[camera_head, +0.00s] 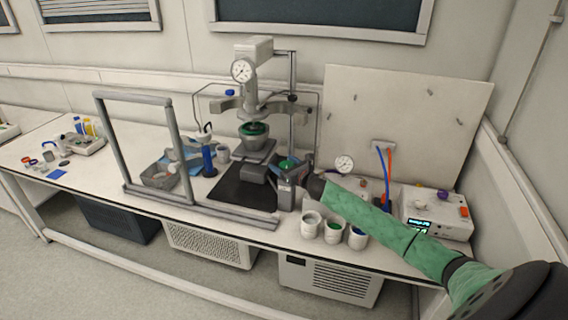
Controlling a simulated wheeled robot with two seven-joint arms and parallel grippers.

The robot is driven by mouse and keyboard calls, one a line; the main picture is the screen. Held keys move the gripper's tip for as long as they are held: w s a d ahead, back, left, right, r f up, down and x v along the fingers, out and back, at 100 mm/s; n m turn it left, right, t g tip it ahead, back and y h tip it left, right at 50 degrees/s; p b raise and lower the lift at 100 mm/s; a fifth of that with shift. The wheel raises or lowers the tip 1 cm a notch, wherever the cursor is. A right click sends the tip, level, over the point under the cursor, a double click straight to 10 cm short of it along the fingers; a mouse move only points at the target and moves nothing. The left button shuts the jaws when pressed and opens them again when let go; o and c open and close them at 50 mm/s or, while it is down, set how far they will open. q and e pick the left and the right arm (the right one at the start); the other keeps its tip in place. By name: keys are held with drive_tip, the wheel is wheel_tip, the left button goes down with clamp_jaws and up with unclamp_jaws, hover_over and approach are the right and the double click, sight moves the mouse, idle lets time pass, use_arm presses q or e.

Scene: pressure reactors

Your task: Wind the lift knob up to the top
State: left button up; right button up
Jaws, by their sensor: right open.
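The pressure reactor stands at the back centre of the bench, with a grey head (255,50), a round gauge (242,70) and a vessel (254,140) with a green ring below. A tall post (292,85) rises to its right. A small green round part (286,163) near the foot of the post may be the lift knob, but it is partly hidden by my gripper and I cannot be sure. My right gripper (278,176) is open, close in front of this green part; I cannot tell whether they touch. My left gripper is not in view.
A grey open frame (170,140) stands left of the black mat (233,190). Several white cups (311,225) stand below my right forearm. A control box (437,212) is at the right, before an upright panel (400,115). A grey tray (160,177) sits behind the frame.

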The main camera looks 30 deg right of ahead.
drive_tip(key=shift+a+r, duration=0.1)
drive_tip(key=shift+c, duration=0.5)
drive_tip(key=c, duration=0.9)
